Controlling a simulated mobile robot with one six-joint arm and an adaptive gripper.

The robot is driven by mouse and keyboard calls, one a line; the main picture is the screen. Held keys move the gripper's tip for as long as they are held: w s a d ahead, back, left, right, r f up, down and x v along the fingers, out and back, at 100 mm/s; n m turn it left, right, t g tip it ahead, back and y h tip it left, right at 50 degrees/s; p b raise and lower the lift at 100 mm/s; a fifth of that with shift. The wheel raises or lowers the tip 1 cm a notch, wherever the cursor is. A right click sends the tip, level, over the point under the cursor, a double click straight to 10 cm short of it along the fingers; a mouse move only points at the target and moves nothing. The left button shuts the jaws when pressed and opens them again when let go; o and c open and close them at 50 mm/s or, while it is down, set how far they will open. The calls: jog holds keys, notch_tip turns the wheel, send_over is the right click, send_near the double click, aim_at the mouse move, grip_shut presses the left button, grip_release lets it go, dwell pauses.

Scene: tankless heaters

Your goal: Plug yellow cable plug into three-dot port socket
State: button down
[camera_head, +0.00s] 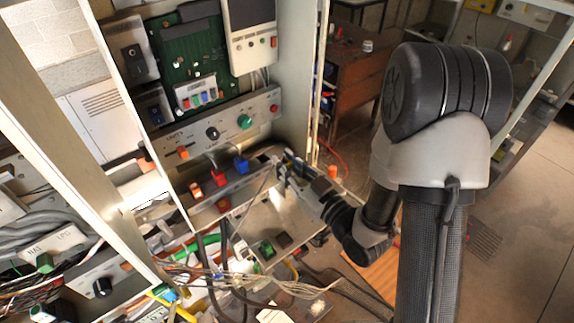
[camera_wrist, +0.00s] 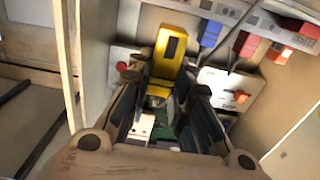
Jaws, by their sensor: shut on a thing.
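My gripper (camera_head: 283,168) is at the right end of the lower panel in the head view. In the wrist view my gripper (camera_wrist: 168,82) is shut on the yellow plug (camera_wrist: 171,48), which sticks out past the fingertips toward the panel. The yellow plug cannot be made out in the head view, where the fingers hide that spot. Whether its tip touches the panel cannot be told. The three-dot socket and its marks cannot be made out. A blue plug (camera_head: 240,165) and a red plug (camera_head: 219,178) sit on the panel left of my gripper.
The blue plug (camera_wrist: 210,33) and red plug (camera_wrist: 246,43) are close to the right of the yellow one. A control panel (camera_head: 217,131) with knobs is above. Loose cables (camera_head: 225,270) hang below. The cabinet's right side wall (camera_head: 298,80) rises beside my gripper.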

jog(key=shift+b+x, duration=1.1)
jog(key=shift+x, duration=3.85)
jog(key=shift+f, duration=0.1)
jog(key=shift+f+b, duration=1.45)
jog(key=shift+b, duration=0.1)
jog(key=c, duration=1.4)
grip_release()
jog(key=v, duration=0.7)
jog(key=shift+s+d, duration=0.15)
jog(key=shift+s, duration=0.05)
